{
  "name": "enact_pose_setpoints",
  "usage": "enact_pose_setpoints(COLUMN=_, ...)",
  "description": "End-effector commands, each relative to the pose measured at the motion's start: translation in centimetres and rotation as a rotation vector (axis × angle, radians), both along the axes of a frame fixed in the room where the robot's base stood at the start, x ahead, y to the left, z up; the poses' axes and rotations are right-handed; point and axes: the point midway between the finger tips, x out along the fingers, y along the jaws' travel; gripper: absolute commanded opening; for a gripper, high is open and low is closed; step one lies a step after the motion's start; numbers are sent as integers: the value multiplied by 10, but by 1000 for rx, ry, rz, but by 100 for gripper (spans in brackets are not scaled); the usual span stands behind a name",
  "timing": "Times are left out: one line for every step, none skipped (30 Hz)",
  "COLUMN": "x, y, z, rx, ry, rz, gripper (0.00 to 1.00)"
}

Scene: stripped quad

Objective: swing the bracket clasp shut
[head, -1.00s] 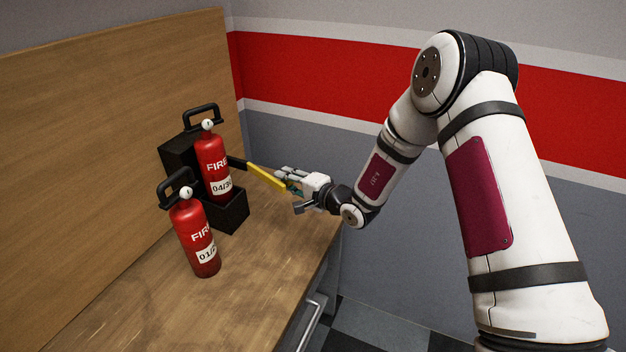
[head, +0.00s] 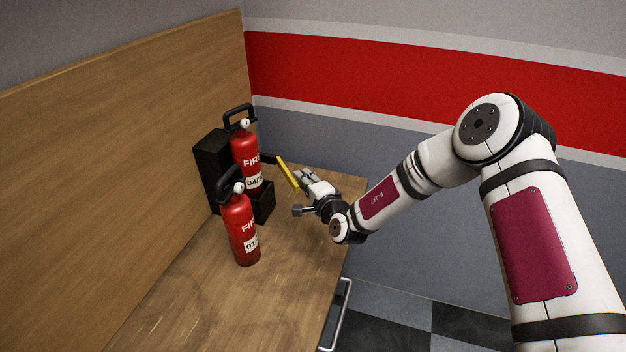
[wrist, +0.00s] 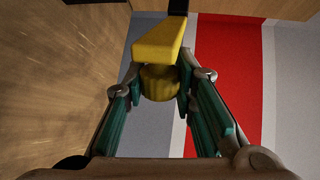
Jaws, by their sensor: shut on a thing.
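The black bracket (head: 209,165) stands on the wooden bench with a red fire extinguisher (head: 245,152) upright in it. The yellow clasp (head: 287,174) sticks out from the bracket's right side on a short black piece, angled toward the front and standing open. In the wrist view, the yellow clasp bar (wrist: 158,40) ends in a ribbed yellow knob (wrist: 160,84) between the fingers. My gripper (head: 301,191) is shut on the clasp at this knob end; it also shows in the wrist view (wrist: 160,88). The head view partly hides the contact.
A second red extinguisher (head: 240,232) stands loose on the bench (head: 190,290), in front of the bracket and left of my gripper. A wooden panel (head: 100,150) rises along the left. The bench's right edge, with a metal handle (head: 340,315) below, is near my wrist.

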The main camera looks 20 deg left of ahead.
Motion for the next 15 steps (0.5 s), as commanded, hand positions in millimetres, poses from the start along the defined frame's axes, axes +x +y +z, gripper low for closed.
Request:
enact_pose_setpoints(x=-2, y=1, z=-1, rx=-1, ry=3, rz=2, gripper=0)
enact_pose_setpoints(x=-2, y=1, z=-1, rx=-2, ry=3, rz=2, gripper=0)
enact_pose_setpoints(x=-2, y=1, z=-1, rx=-2, ry=2, rz=1, gripper=0)
enact_pose_setpoints(x=-2, y=1, z=-1, rx=-2, ry=2, rz=1, gripper=0)
enact_pose_setpoints(x=-1, y=1, z=-1, rx=-2, ry=2, rz=1, gripper=0)
enact_pose_setpoints(x=-1, y=1, z=-1, rx=-2, ry=2, rz=1, gripper=0)
enact_pose_setpoints(x=-1, y=1, z=-1, rx=-2, ry=2, rz=1, gripper=0)
enact_pose_setpoints(x=-1, y=1, z=-1, rx=-2, ry=2, rz=0, gripper=0)
enact_pose_setpoints(x=-1, y=1, z=-1, rx=-2, ry=2, rz=0, gripper=0)
enact_pose_setpoints(x=-1, y=1, z=-1, rx=-2, ry=2, rz=0, gripper=0)
enact_pose_setpoints(x=-1, y=1, z=-1, rx=-1, ry=1, rz=0, gripper=0)
enact_pose_setpoints(x=-1, y=1, z=-1, rx=-1, ry=1, rz=-1, gripper=29)
enact_pose_setpoints(x=-1, y=0, z=-1, rx=-1, ry=2, rz=-1, gripper=36)
enact_pose_setpoints(x=0, y=0, z=-1, rx=-1, ry=2, rz=-1, gripper=43)
enact_pose_setpoints(x=0, y=0, z=-1, rx=-1, ry=2, rz=-1, gripper=46)
